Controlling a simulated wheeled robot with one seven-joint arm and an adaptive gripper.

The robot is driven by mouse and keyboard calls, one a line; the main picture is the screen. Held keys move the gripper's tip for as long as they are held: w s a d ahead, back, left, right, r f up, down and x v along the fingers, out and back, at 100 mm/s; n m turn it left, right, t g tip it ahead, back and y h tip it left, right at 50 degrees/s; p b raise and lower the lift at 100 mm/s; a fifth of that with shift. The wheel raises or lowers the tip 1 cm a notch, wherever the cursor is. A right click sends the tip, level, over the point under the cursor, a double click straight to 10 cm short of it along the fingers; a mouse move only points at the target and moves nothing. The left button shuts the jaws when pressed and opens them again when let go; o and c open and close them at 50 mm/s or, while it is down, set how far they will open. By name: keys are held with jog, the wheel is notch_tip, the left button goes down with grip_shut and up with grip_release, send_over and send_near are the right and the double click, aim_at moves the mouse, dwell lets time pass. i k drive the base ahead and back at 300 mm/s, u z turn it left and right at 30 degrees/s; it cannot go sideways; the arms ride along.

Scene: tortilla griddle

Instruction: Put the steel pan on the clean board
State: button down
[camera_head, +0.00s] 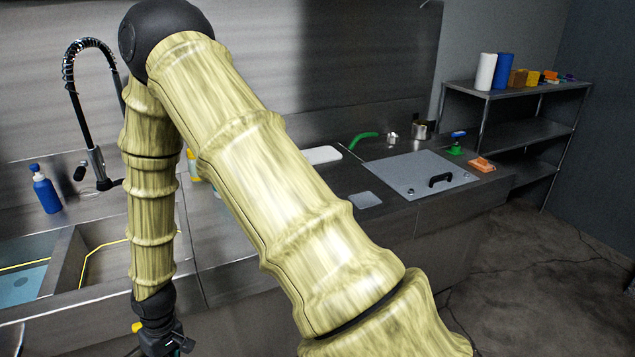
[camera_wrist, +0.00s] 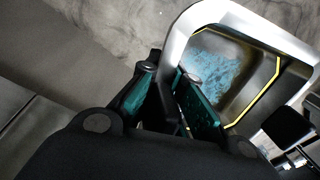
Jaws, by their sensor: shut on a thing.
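My gripper (camera_wrist: 178,90) is shut on the near wall of the steel pan (camera_wrist: 178,45). The pan has a broad silver rim with rounded corners and looks tilted in the wrist view. A mottled blue patch and a yellow line show inside it. In the head view my gripper (camera_head: 162,338) hangs low in front of the sink counter. The pan cannot be made out clearly there. A white board (camera_head: 321,155) lies on the counter behind my arm, partly hidden by it. A smaller grey slab (camera_head: 365,200) lies nearer; I cannot tell which is the clean board.
Two sink basins (camera_head: 62,250) and a tall black tap (camera_head: 72,75) are at left, with a blue bottle (camera_head: 46,192). A flat grey plate with a black handle (camera_head: 408,178) occupies the right counter. Shelves (camera_head: 515,133) stand behind it.

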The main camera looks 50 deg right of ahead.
aim_at(340, 173)
jog(key=k, duration=0.1)
jog(key=u, duration=0.9)
jog(key=i, duration=0.85)
jog(key=z, duration=2.9)
jog(key=i, duration=0.4)
jog(key=z, duration=0.1)
